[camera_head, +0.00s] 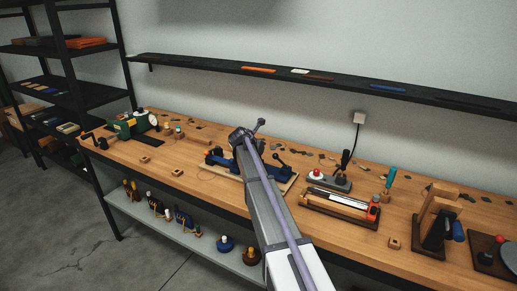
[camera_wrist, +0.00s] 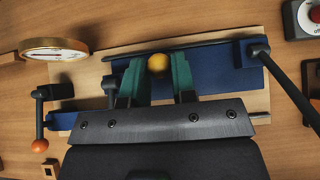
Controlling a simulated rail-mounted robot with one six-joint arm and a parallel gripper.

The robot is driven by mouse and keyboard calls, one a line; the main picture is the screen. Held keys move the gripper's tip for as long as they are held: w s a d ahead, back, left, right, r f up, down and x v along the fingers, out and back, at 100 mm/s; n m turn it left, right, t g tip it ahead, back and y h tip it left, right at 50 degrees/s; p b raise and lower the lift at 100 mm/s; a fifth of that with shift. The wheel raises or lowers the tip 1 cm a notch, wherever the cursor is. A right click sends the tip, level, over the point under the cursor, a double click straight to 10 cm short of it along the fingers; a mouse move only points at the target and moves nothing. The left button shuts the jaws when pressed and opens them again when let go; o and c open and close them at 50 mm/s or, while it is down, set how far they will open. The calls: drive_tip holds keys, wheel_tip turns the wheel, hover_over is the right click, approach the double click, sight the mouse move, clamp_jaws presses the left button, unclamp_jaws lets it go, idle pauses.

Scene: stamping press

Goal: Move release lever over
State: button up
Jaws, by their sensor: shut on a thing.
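The blue stamping device (camera_head: 275,172) sits on a pale wooden board on the bench, partly hidden by my arm. In the wrist view its blue body (camera_wrist: 218,72) lies across the board. My gripper (camera_wrist: 160,76) has two green fingers shut on a yellow ball knob (camera_wrist: 158,65), which stands between the fingertips. The knob may top the release lever; its stem is hidden. A dark lever (camera_wrist: 287,83) with a round hub is at the right of the device. A crank with an orange ball (camera_wrist: 39,145) is at the left. In the head view my fingertips are hidden.
A round white gauge (camera_wrist: 53,49) with a brass rim is left of the board. A grey box with a red button (camera_head: 316,174) stands right of the device. Beyond it is a wooden holder with an orange end (camera_head: 373,208). A green machine (camera_head: 130,125) is at far left.

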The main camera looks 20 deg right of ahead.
drive_tip(key=shift+s+a+f+b, duration=0.45)
drive_tip(key=shift+s+a, duration=0.2)
drive_tip(key=shift+a, duration=0.2)
drive_tip(key=shift+s+a+f+b, duration=0.5)
drive_tip(key=shift+a+f+b, duration=0.2)
drive_tip(key=shift+a, duration=0.05)
